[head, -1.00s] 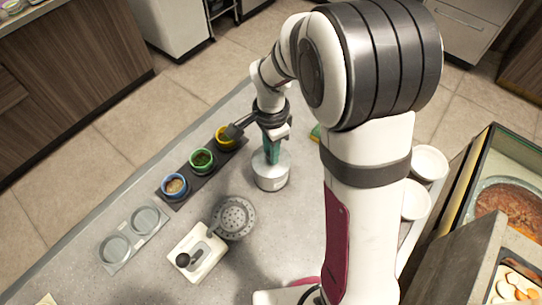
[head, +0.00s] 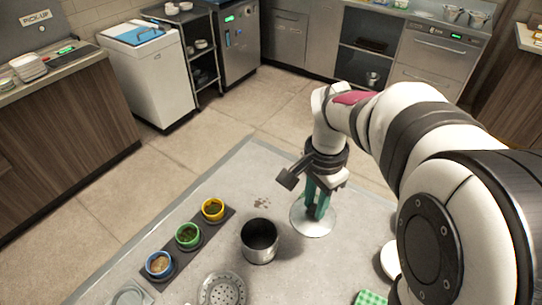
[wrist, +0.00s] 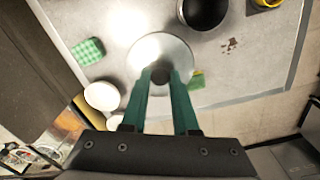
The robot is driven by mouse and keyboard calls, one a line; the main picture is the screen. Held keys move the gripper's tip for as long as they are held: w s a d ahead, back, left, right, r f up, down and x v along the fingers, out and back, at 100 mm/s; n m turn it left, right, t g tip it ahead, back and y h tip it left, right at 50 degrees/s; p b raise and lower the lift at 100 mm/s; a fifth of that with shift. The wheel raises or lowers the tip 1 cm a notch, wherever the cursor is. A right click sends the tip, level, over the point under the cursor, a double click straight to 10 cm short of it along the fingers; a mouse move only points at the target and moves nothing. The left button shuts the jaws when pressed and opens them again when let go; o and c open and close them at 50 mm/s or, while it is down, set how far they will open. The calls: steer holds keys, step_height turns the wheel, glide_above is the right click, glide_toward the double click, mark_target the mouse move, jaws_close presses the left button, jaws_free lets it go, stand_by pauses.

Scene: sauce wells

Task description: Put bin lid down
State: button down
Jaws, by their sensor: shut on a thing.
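My gripper (head: 315,212) is shut on the dark knob of the bin lid (head: 300,226), a round pale metal disc. The lid is to the right of the bin (head: 259,246), clear of its mouth. The bin is an open metal cylinder with a dark inside. In the wrist view, the green fingers of my gripper (wrist: 160,76) close around the knob at the middle of the lid (wrist: 160,45). The bin (wrist: 204,12) is cut off at the top edge there. I cannot tell whether the lid touches the counter or hangs just above it.
Yellow, green (head: 188,236) and blue sauce cups stand in a dark holder left of the bin. Brown spots (head: 262,203) mark the counter. In the wrist view, a green sponge (wrist: 88,52), white bowls (wrist: 102,96) and a yellow-green item (wrist: 197,80) surround the lid.

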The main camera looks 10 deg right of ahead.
steer(key=w+d+f, duration=0.3)
steer(key=d+f, duration=0.4)
steer(key=f, duration=0.1)
steer(key=w+a+f, duration=0.2)
steer(key=a, duration=0.1)
steer(key=w+a+f, duration=0.2)
steer(key=a, duration=0.1)
steer(key=w+a+f, duration=0.2)
steer(key=a+f, duration=0.1)
steer(key=shift+w+a, duration=0.1)
steer(key=shift+w, duration=0.3)
steer(key=shift+f, duration=1.85)
steer(key=c, duration=0.7)
jaws_free()
steer(key=shift+f, duration=0.1)
